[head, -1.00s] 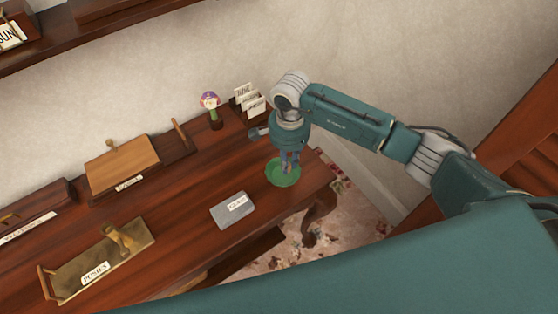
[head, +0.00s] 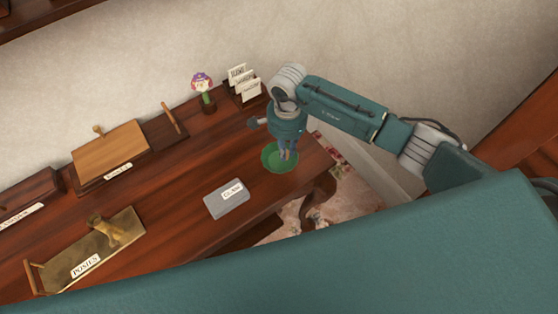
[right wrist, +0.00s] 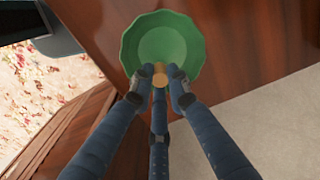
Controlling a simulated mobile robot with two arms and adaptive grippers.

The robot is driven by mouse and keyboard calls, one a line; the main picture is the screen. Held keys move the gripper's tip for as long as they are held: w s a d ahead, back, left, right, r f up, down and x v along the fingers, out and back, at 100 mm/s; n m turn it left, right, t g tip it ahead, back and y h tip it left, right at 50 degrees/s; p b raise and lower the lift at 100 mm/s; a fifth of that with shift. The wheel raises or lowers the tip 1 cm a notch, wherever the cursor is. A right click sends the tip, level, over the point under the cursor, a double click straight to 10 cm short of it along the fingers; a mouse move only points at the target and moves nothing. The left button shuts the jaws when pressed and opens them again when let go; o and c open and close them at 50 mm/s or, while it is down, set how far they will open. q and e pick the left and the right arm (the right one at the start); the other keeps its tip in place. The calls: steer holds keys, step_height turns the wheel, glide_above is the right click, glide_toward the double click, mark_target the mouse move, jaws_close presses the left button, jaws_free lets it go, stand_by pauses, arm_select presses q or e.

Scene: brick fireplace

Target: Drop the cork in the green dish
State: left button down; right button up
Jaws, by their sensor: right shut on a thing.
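The green dish (head: 270,163) sits near the right end of the wooden table in the head view. It also shows in the right wrist view (right wrist: 165,35). My right gripper (head: 287,155) points down over the dish. In the right wrist view my right gripper (right wrist: 160,82) is shut on the cork (right wrist: 160,80), a small tan round piece between the fingertips, in front of the dish's near rim. I cannot tell the exact height of the cork above the dish. The cork is hidden in the head view. My left gripper is not in view.
On the table (head: 165,215) are a grey labelled block (head: 222,203), a brass tray labelled Posies (head: 115,262), a wooden box (head: 110,150), a flower-topped figure (head: 204,88) and a card holder (head: 243,85). The table's right edge lies close to the dish.

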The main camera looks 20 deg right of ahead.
steer(key=shift+f, duration=0.1)
steer(key=o, duration=0.8)
step_height(320, 180, up, 12)
stand_by(0.7)
